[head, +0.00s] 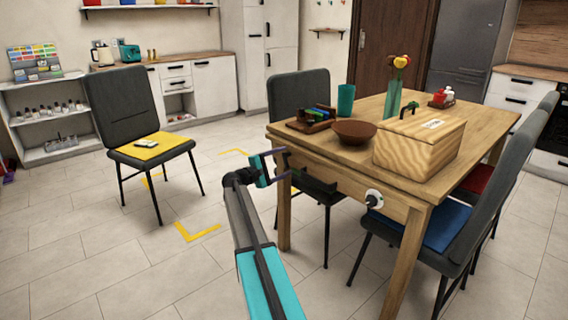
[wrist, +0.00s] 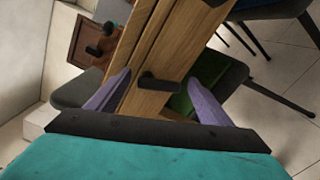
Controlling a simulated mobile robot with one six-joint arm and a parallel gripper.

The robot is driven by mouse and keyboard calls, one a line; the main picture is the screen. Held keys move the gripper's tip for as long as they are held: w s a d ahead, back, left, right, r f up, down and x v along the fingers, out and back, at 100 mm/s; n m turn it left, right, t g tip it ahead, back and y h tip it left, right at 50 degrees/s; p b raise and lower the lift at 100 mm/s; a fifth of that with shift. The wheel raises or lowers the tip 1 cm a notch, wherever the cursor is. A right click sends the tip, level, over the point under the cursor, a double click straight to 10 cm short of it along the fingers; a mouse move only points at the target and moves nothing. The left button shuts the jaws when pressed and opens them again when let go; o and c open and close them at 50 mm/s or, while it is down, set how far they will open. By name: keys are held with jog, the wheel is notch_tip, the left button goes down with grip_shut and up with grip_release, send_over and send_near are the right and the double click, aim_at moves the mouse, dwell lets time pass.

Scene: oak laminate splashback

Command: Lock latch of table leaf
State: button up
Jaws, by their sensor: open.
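The wooden table (head: 345,165) stands at the right in the head view, with its near-left end facing my arm. A small black latch handle (wrist: 160,82) sits on the light wood of the table in the wrist view, lying roughly crosswise between my fingers. In the head view a small dark part at the table's left corner (head: 281,160) appears to be this latch. My gripper (head: 285,164) is open beside that corner. Its purple fingers also show in the wrist view (wrist: 160,79), one on each side of the handle. I cannot tell whether they touch it.
A white round knob (head: 374,198) is on the table's near side. A wooden box (head: 418,148), a brown bowl (head: 354,132) and a tray (head: 309,124) stand on the top. A chair with a green cushion (wrist: 207,70) is close by.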

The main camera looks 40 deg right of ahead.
jog(key=c, duration=1)
jog(key=shift+c, duration=0.2)
jog(key=shift+f, duration=0.1)
jog(key=shift+w+f+m+b, duration=0.15)
jog(key=shift+m+b, duration=0.65)
jog(key=shift+m, duration=0.1)
jog(key=shift+w+m+b, duration=0.25)
jog(key=shift+m+b, duration=0.55)
jog(key=shift+m, duration=0.5)
jog(key=o, duration=1)
jog(key=shift+o, duration=0.2)
jog(key=shift+a, duration=0.1)
